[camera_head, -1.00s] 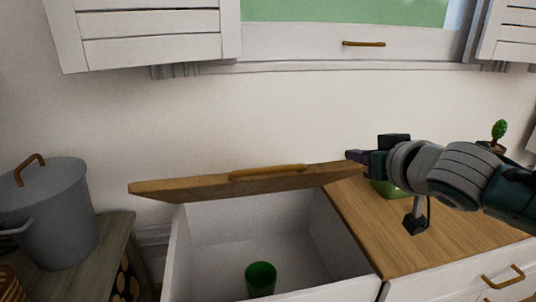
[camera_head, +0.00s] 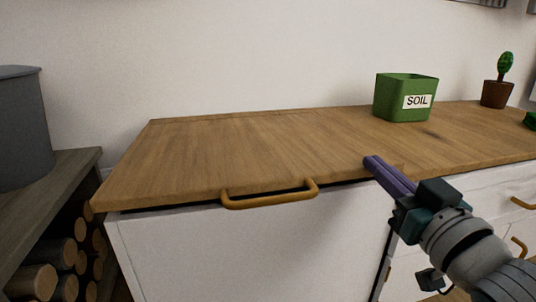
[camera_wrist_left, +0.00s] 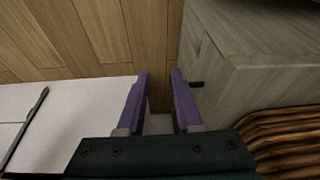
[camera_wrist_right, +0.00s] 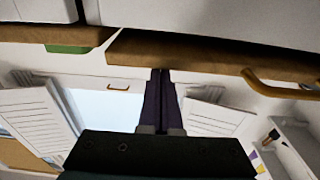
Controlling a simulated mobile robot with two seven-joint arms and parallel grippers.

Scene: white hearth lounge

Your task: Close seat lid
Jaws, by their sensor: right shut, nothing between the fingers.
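The seat lid (camera_head: 240,150) is a wooden board with an orange-brown handle (camera_head: 270,198) on its front edge. It lies almost flat over the white box (camera_head: 250,250), with a thin dark gap under its front edge. The box's inside is hidden. My right gripper (camera_head: 372,164) is shut and empty, its purple fingertips at the lid's front right corner. In the right wrist view its fingers (camera_wrist_right: 160,75) overlap the lid's edge (camera_wrist_right: 190,55); I cannot tell if they touch. My left gripper (camera_wrist_left: 157,75) is open and empty, low beside a grey wooden unit; it is out of the head view.
A green soil pot (camera_head: 404,98) and a small potted cactus (camera_head: 498,84) stand on the wooden top to the right. A grey pot (camera_head: 22,130) stands on the log shelf (camera_head: 55,175) at left. A wicker item (camera_wrist_left: 285,135) shows in the left wrist view.

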